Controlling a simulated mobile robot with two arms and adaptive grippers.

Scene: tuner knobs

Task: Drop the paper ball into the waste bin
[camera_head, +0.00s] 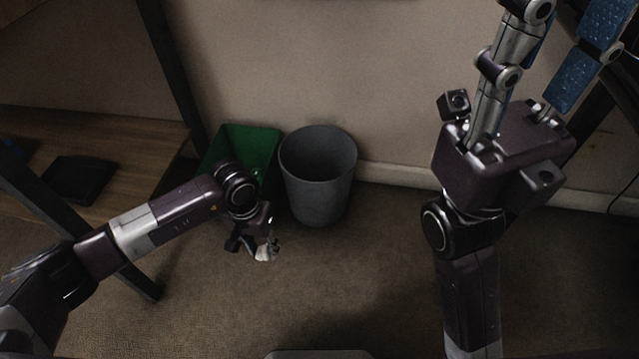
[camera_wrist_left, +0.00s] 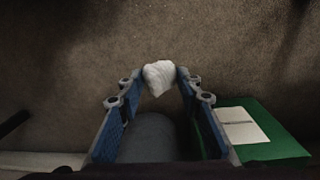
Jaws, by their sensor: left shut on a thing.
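The paper ball (camera_wrist_left: 158,77) is white and crumpled, held between the fingertips of my left gripper (camera_wrist_left: 160,84). In the head view the ball (camera_head: 264,254) shows small beneath my left gripper (camera_head: 258,244), partly hidden by it. The grey round waste bin (camera_head: 318,180) stands upright on the carpet by the wall, behind and right of that gripper. In the left wrist view part of the grey bin (camera_wrist_left: 150,135) shows between the fingers. My right gripper (camera_head: 560,35) is raised at the upper right, its blue-padded fingers apart with nothing seen between them.
A green bin (camera_head: 252,143) stands left of the grey one, touching or nearly so, partly hidden by my left arm. In the wrist view a pale sheet (camera_wrist_left: 240,125) shows at it. A wooden desk surface (camera_head: 120,150) with dark legs is at left. Carpet in front is clear.

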